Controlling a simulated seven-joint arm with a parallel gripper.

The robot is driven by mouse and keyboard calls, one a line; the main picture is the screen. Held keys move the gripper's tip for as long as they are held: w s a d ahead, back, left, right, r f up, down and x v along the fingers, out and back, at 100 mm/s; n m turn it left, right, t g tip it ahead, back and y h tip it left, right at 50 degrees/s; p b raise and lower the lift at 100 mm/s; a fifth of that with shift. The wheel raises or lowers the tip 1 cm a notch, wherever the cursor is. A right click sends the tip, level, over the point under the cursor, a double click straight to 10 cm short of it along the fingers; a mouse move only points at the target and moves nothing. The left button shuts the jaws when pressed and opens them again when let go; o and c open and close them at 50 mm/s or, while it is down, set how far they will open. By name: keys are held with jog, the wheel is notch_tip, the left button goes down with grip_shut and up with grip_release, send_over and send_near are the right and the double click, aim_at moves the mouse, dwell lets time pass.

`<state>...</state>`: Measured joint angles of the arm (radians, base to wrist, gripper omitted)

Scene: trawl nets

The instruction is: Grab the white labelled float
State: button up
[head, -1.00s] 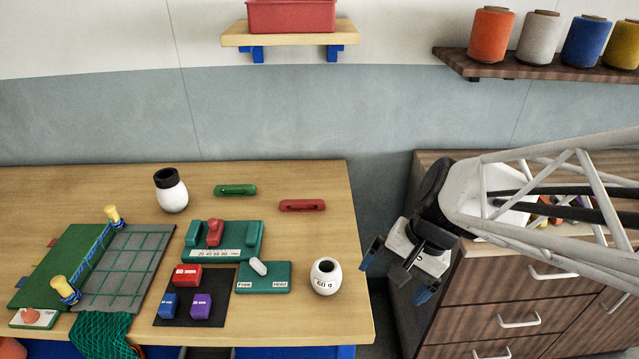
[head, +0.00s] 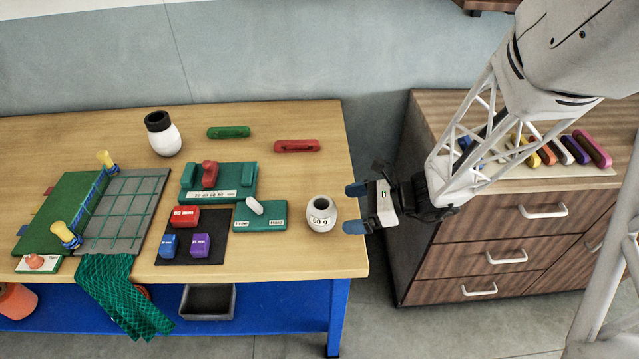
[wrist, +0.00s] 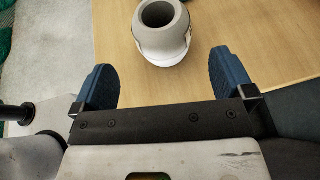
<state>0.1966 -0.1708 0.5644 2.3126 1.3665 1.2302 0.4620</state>
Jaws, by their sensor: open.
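The white labelled float (head: 321,215) stands upright near the right edge of the wooden table, with a "60 g" label on its front and a dark hollow top. In the wrist view the float (wrist: 161,45) lies just beyond my fingertips, roughly centred between them, with its grey-rimmed opening in sight. My gripper (head: 355,207) is open and empty, just right of the float, with its blue fingertips pointing left towards it. Both blue fingers show in the wrist view, spread apart (wrist: 160,68). The fingers and the float look apart.
A green block (head: 260,216) with a white lever sits left of the float. A red bar (head: 297,146) lies behind it. A white jar with a black top (head: 162,134) stands farther left. A wooden drawer cabinet (head: 480,235) stands to the right, across a gap.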

aim_at(322, 212)
jog(key=shift+a, duration=0.1)
dwell(0.3)
jog(key=shift+x, duration=1.25)
jog(key=shift+f, duration=0.1)
jog(key=shift+x, duration=2.55)
jog(key=shift+w, duration=0.2)
jog(key=c, duration=1)
jog(key=shift+r, duration=0.25)
